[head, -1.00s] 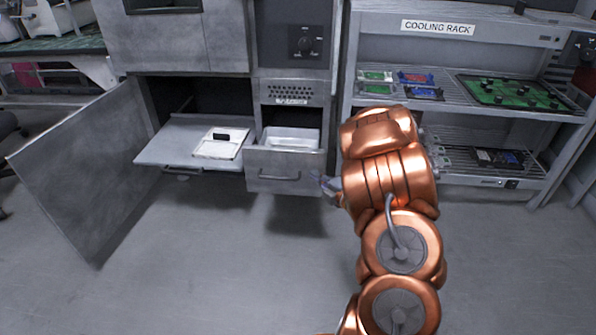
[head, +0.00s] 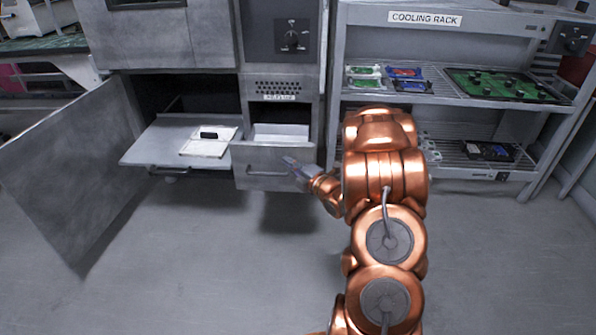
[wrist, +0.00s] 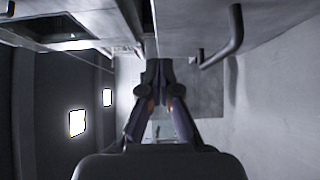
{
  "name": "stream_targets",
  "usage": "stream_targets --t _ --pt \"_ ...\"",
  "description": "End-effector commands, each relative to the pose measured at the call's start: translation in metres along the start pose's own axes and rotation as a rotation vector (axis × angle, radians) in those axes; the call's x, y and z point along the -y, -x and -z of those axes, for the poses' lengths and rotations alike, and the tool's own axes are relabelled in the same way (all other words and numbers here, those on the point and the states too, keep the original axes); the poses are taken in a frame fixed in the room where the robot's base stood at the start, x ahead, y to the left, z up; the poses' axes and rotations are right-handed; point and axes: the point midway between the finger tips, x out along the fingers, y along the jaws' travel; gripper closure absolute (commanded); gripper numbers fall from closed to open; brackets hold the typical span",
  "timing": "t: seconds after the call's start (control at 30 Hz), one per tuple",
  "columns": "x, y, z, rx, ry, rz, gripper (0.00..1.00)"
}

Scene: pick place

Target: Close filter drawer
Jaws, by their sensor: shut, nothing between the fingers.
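The filter drawer (head: 262,155) is a grey drawer under a vented panel. It stands partly pulled out, with a pale interior visible behind its front. Its bar handle (head: 268,173) is on the front face and also shows in the wrist view (wrist: 222,45). My gripper (head: 290,163) is shut and empty, at the right part of the drawer front near the handle. In the wrist view my gripper (wrist: 161,68) has its fingertips together close to the drawer's edge. I cannot tell whether they touch it.
To the left, a cabinet door (head: 70,165) hangs open beside a pulled-out shelf (head: 150,150) bearing a white tray (head: 205,147). The cooling rack (head: 450,100) with circuit boards stands at the right. The floor (head: 200,270) in front is clear.

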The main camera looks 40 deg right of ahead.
Motion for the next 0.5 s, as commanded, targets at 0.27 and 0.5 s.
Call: stream_targets --t 0.27,0.5 --pt "0.001 -0.032 -0.013 0.000 0.002 -0.004 1.00" --pt "0.000 -0.045 -0.025 -0.002 0.002 -0.003 1.00"
